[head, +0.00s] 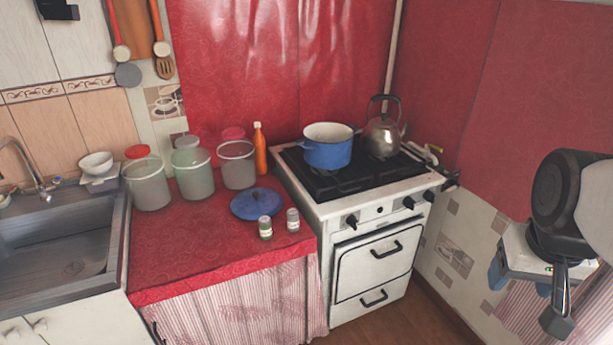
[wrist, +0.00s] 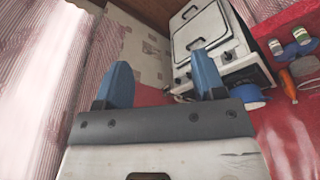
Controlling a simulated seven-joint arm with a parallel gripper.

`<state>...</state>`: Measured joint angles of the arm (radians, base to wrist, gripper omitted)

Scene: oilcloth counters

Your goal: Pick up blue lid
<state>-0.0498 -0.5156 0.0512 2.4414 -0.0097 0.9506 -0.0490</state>
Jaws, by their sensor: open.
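The blue lid (head: 258,204) lies on the red oilcloth counter (head: 190,258), left of the stove. Part of it also shows at the right of the wrist view (wrist: 293,51), behind two small jars. My gripper (head: 521,284) is at the far right of the head view, well away from the lid and beyond the stove. In the wrist view its two blue fingers stand wide apart, with nothing between them (wrist: 163,78).
Two small jars (head: 265,228) stand just in front of the lid. Several large jars (head: 147,184) and an orange bottle (head: 260,150) stand behind it. A blue pot (head: 327,150) and kettle (head: 382,137) sit on the stove (head: 375,207). A sink (head: 60,240) is at left.

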